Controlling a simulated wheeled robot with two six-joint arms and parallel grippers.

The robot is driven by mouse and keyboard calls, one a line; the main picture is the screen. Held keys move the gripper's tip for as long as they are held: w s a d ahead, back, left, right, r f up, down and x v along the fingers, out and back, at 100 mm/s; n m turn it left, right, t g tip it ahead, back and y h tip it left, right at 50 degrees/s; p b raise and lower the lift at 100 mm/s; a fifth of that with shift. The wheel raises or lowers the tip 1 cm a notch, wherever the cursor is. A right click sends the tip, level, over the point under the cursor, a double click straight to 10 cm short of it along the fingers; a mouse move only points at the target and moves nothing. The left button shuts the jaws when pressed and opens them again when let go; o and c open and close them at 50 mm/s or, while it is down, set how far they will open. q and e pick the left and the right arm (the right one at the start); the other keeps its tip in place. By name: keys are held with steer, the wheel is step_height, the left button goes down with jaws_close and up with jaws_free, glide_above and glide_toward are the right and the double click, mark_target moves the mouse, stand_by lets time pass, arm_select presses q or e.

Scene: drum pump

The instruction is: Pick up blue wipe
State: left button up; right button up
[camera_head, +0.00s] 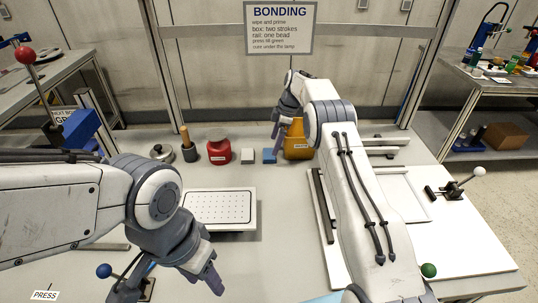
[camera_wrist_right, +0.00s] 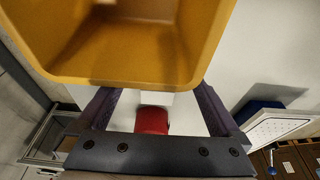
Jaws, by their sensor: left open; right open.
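A small blue pad (camera_head: 269,156), which looks like the blue wipe, lies on the bench between a white block (camera_head: 247,156) and a yellow bin (camera_head: 297,146). My right gripper (camera_head: 280,128) is above and behind the pad, beside the bin. In the right wrist view its spread fingers (camera_wrist_right: 155,108) are empty, with the yellow bin (camera_wrist_right: 125,45) filling the top; I cannot make out the pad there. My left gripper (camera_head: 208,280) is open and empty at the front, below the perforated plate, well away from the pad.
A red holder (camera_head: 219,151), also in the right wrist view (camera_wrist_right: 151,120), stands left of the white block. A white perforated plate (camera_head: 220,208) lies in front. A light blue edge (camera_head: 325,298) shows at the bottom. Bench between plate and pad is clear.

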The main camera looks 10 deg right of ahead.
mark_target(269, 153)
steer(key=x, duration=0.2)
steer(key=p+x, duration=0.1)
steer(key=shift+a+f, duration=0.3)
steer(key=shift+a, duration=0.1)
steer(key=shift+w+a+f, duration=0.1)
steer(key=shift+f, duration=0.5)
steer(key=c, duration=1.1)
step_height(269, 153, up, 10)
steer(key=shift+r+b, duration=0.1)
steer(key=shift+b, duration=0.4)
